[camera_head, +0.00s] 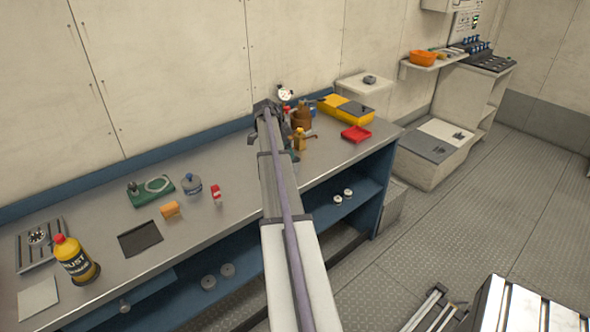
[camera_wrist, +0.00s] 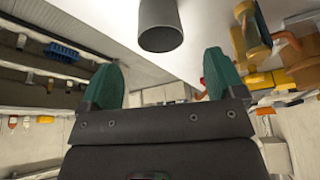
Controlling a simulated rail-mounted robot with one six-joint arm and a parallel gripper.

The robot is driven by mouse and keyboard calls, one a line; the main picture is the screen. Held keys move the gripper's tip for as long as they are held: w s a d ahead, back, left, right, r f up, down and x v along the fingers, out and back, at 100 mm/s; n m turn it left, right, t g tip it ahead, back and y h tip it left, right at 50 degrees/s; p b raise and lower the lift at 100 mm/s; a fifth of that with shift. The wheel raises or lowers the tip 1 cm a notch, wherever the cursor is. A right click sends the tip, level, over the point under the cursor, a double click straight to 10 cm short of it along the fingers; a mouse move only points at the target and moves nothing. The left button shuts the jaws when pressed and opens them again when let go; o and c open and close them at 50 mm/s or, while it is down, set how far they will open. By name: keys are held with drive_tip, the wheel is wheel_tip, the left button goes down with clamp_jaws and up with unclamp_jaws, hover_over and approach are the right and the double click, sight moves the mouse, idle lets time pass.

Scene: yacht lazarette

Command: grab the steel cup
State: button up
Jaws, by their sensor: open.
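A dark grey metal cup-like cylinder (camera_wrist: 160,28), which looks like the steel cup, shows at the top middle of the wrist view. It is ahead of my gripper (camera_wrist: 162,74), roughly in line with the gap between the two green fingers. The fingers are wide apart with nothing between them, and the cylinder appears just beyond the tips, not touched. In the head view my arm reaches over the workbench (camera_head: 110,205) to its back part. My arm covers most of the gripper there, and I cannot make out the cup in that view.
Close to my gripper stand a brown jug (camera_head: 301,118), a yellow bottle (camera_head: 300,141), a red tray (camera_head: 356,134) and a yellow case (camera_head: 333,103). Farther left are a green device (camera_head: 142,198), an orange block (camera_head: 170,209) and a yellow rust bottle (camera_head: 76,262). The wall is close behind.

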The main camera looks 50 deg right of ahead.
drive_tip(key=b+x, duration=0.2)
drive_tip(key=x, duration=0.2)
drive_tip(key=shift+w+a, duration=0.1)
drive_tip(key=shift+a, duration=0.1)
drive_tip(key=shift+d, duration=0.1)
drive_tip(key=b+x, duration=0.5)
drive_tip(key=shift+f, duration=0.2)
drive_tip(key=shift+r, duration=0.3)
drive_tip(key=c, duration=1)
wheel_tip(320, 180, up, 10)
drive_tip(key=p, duration=1)
